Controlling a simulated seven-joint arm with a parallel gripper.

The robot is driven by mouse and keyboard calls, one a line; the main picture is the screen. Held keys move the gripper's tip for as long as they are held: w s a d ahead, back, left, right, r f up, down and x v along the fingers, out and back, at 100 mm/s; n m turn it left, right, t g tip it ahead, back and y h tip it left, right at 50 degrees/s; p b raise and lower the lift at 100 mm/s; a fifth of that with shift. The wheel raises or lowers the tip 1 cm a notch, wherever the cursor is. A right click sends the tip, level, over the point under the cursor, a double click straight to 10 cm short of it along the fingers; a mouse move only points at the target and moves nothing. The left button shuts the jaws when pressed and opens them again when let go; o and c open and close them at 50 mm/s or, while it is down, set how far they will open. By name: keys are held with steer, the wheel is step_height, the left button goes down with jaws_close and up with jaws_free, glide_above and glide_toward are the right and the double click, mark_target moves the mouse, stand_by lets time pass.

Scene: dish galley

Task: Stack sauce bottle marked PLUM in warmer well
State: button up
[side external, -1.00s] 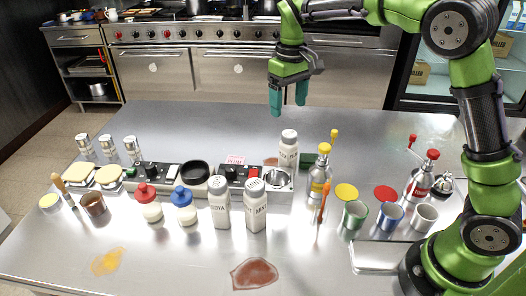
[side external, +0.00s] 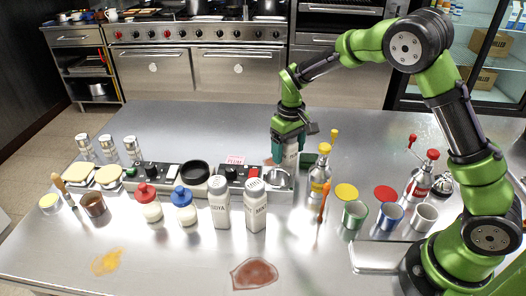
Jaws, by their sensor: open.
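A white bottle (side external: 291,160) stands upright behind the right end of the warmer. Its marking is too small to read and its cap is hidden by my gripper. My gripper (side external: 289,148) is open and pointing down, with its teal fingers around the upper part of this bottle. The warmer (side external: 213,187) has a round metal well (side external: 277,179) at its right end, which looks empty, and a dark round well (side external: 195,172) further left. A pink PLUM sign (side external: 235,160) stands at the warmer's back edge. Two white bottles, SOYA (side external: 220,205) and another (side external: 255,208), stand in front.
A yellow-topped dispenser (side external: 319,178) and an orange-handled tool (side external: 324,208) stand close right of the well. Red-capped (side external: 148,205) and blue-capped (side external: 184,208) jars are front left. Cups, including a green one (side external: 354,214), stand right. The counter's back is clear.

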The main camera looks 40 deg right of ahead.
steer(key=shift+f, duration=0.25)
steer(key=c, duration=1.3)
step_height(320, 180, up, 10)
steer(key=shift+a+f, duration=0.1)
steer(key=shift+f, duration=0.15)
steer(key=s+a+r+n, duration=0.1)
steer(key=s+a+n, duration=0.3)
steer(key=a+n, duration=0.4)
steer(key=shift+n, duration=0.5)
steer(key=f, duration=0.6)
steer(key=d+f, duration=0.1)
steer(key=f, duration=0.2)
steer(key=shift+w+f, duration=0.1)
steer(key=shift+w, duration=0.15)
